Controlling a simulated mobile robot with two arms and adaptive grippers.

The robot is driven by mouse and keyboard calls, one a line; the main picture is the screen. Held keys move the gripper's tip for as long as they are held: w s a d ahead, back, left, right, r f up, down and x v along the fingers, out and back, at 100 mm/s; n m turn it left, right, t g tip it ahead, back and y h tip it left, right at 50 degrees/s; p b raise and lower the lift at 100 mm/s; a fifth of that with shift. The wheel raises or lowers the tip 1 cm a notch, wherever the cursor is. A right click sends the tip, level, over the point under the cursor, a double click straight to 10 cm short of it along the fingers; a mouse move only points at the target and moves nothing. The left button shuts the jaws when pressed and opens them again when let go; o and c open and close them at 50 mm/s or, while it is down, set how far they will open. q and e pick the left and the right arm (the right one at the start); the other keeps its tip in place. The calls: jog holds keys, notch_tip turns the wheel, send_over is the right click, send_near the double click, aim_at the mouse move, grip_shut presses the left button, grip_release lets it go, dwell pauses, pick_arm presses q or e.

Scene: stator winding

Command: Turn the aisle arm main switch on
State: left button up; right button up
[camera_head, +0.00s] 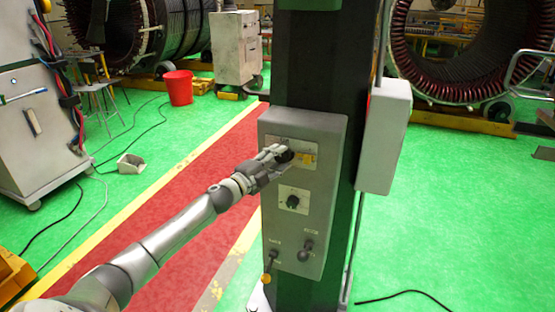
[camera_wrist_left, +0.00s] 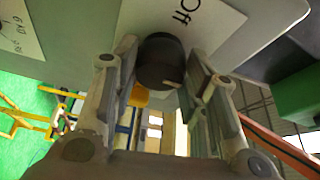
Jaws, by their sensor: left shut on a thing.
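A grey control box (camera_head: 335,130) is fixed to the dark column. At its top is a label plate with a dark rotary knob (camera_head: 286,156), the main switch, and a yellow patch (camera_head: 307,158) beside it. My left gripper (camera_head: 281,158) reaches in from the left and is shut on this knob, partly hiding it. My right gripper is not in view.
Lower on the box are another black knob (camera_head: 292,201) on a white plate and two small levers (camera_head: 306,250). A grey box (camera_head: 384,140) juts out at the column's right. A red bucket (camera_head: 178,88) and large stators (camera_head: 480,50) stand farther back.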

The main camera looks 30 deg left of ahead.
pick_arm(q)
jog(key=o, duration=1)
jog(key=s+a+f, duration=0.1)
jog(key=s, duration=1.1)
jog(key=shift+a, duration=0.4)
